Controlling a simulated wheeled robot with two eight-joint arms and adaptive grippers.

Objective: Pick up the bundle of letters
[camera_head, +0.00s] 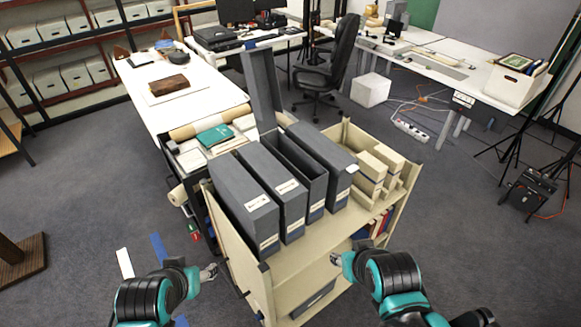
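I cannot pick out a bundle of letters for certain. A brown block-like item (169,85) lies on a white sheet on the long white table at the upper left, too small to identify. On the cream cart stand several grey archival boxes (245,203). One grey box (300,165) is open at the top with its lid (262,88) raised, and its inside is dark. My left gripper (209,272) is beside the cart's left front edge. My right gripper (336,259) is in front of the cart's shelf. Both look empty, and their fingers are too small to read.
The cream cart (278,269) stands directly ahead, with small cream boxes (371,172) at its right. Behind its left side are a teal folder (215,136) and the white table (213,94). An office chair (328,68) is further back.

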